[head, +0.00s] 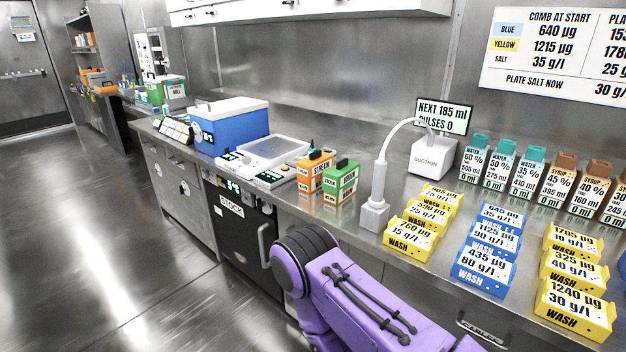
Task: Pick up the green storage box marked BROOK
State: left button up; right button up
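A small green box (341,182) stands upright on the steel counter, in the middle of the head view. Its label is too small to read with certainty; it may say BROOK. An orange box marked STREAM (314,171) stands close on its left. Another green box (166,93) with a white label stands far back on the counter at the left; its label seems to read HILL. Neither of my grippers shows. A purple link of my own arm is in front of the counter, below the nearer green box.
The suction wand stand (374,215) is just right of the nearer green box. A white scale-like device (265,153) and a blue box (231,127) are to the left. Yellow and blue WASH blocks (411,240) fill the right. Open floor (110,230) lies at the left.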

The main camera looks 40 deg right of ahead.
aim_at(339, 181)
jog(key=z, duration=0.05)
jog(key=i, duration=1.35)
jog(key=z, duration=1.85)
